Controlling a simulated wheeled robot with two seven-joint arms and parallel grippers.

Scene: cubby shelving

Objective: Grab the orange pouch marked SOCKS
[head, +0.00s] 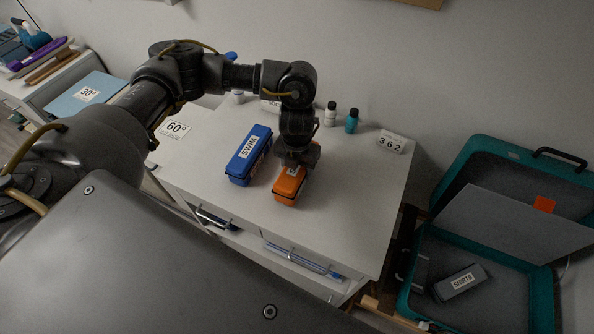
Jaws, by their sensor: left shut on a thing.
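The orange pouch (287,190) lies on the white cabinet top, and its label is hidden under my left gripper. My left gripper (295,163) points down over the back part of the pouch and is shut on it. The pouch seems to rest on the surface; a lift cannot be told. A blue pouch marked SWIM (240,165) lies just left of the orange one, with a narrow gap. My right gripper is not in view.
An open teal suitcase (410,290) at the right holds a grey pouch (460,282) marked SHIRTS. The cabinet top right of the orange pouch is clear.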

